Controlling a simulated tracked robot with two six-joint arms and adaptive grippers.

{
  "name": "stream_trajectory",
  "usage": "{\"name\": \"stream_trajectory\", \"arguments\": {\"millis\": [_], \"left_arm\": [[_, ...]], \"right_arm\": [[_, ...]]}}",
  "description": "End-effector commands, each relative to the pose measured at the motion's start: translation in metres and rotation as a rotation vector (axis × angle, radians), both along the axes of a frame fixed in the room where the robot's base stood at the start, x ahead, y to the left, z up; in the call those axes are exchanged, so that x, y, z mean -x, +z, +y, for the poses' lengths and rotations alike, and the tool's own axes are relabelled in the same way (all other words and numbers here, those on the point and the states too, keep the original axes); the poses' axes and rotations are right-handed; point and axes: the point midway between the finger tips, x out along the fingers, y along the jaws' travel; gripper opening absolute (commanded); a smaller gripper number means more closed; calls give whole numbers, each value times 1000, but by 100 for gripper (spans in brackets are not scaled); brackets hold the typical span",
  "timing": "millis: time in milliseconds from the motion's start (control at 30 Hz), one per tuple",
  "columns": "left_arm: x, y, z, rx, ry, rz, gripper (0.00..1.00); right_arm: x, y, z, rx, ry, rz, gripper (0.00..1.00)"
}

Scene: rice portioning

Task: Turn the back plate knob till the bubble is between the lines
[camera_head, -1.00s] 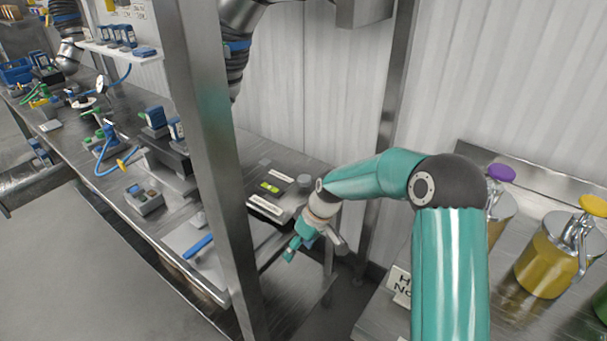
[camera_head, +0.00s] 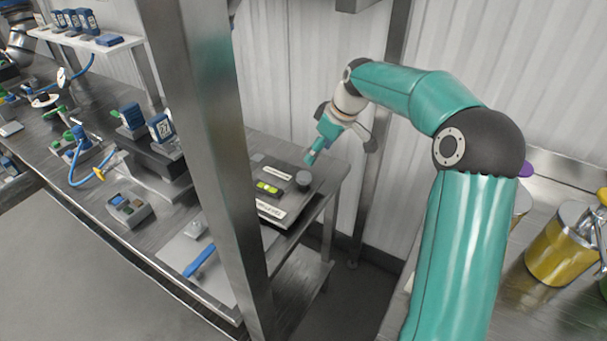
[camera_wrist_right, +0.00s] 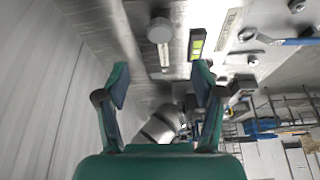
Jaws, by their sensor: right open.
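A flat plate on the metal bench carries a green-yellow bubble vial (camera_head: 268,187) in a dark housing and a round grey knob (camera_head: 303,180) at its right. In the right wrist view the knob (camera_wrist_right: 159,30) stands ahead of the fingers, with the vial (camera_wrist_right: 197,45) to its right. Dark marks show on the vial, but the bubble's place between the lines is too small to tell. My right gripper (camera_head: 313,155) is above and slightly behind the knob, apart from it. In the wrist view its fingers (camera_wrist_right: 162,80) are open and empty. My left gripper is not seen.
A steel post (camera_head: 205,150) stands in front of the bench, just left of the plate. A blue-handled tool (camera_head: 199,260) lies on the bench front. A yellow-filled container (camera_head: 560,250) stands at the right. The corrugated wall is close behind.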

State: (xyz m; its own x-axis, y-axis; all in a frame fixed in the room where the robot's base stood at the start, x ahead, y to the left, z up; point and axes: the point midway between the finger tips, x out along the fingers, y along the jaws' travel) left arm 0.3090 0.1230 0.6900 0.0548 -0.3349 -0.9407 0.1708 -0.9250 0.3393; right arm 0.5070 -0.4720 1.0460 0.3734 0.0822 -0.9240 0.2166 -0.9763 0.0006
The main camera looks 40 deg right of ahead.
Motion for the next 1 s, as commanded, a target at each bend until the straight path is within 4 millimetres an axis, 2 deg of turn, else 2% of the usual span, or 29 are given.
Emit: {"name": "stream_trajectory", "arguments": {"millis": [33, 300, 500, 700, 1000], "left_arm": [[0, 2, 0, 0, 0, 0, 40], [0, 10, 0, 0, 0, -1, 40], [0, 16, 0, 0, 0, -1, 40], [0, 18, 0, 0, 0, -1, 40], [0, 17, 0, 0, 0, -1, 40]], "right_arm": [[-3, -12, 2, -4, 1, 6, 68], [-24, -66, 5, -3, -3, 5, 68], [-37, -96, 7, -2, -4, 3, 68], [-43, -110, 8, -2, -5, 1, 68], [-43, -113, 8, 0, -5, -1, 68]]}}
